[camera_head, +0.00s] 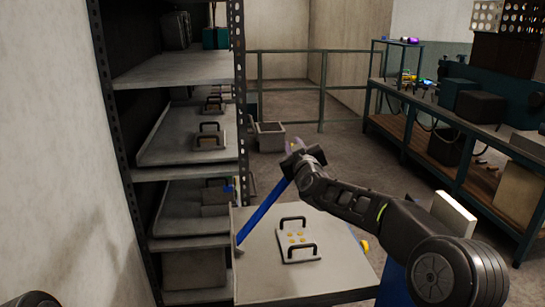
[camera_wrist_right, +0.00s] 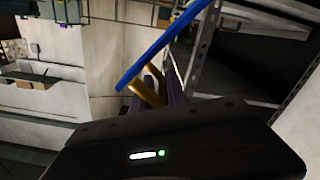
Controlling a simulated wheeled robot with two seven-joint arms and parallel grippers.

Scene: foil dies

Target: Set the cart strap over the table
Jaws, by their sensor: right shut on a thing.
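The blue cart strap (camera_head: 264,211) slants from the left edge of the pale cart table (camera_head: 260,281) up to my right gripper (camera_head: 292,147). In the right wrist view the strap (camera_wrist_right: 165,42) crosses in front of the gripper (camera_wrist_right: 160,90), with gold-coloured bars (camera_wrist_right: 148,92) between its purple fingers. The gripper is shut on the strap's raised end, above the far side of the table; the exact contact is hard to see. A grey die plate (camera_head: 298,255) with two black handles and several yellow dots lies on the table. My left gripper is out of view.
A metal shelf rack (camera_head: 180,175) holding more handled plates stands close on the left. A workbench (camera_head: 450,120) with boxes runs along the right. A railing (camera_head: 290,87) and a grey bin (camera_head: 270,137) are behind. Floor between rack and bench is mostly free.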

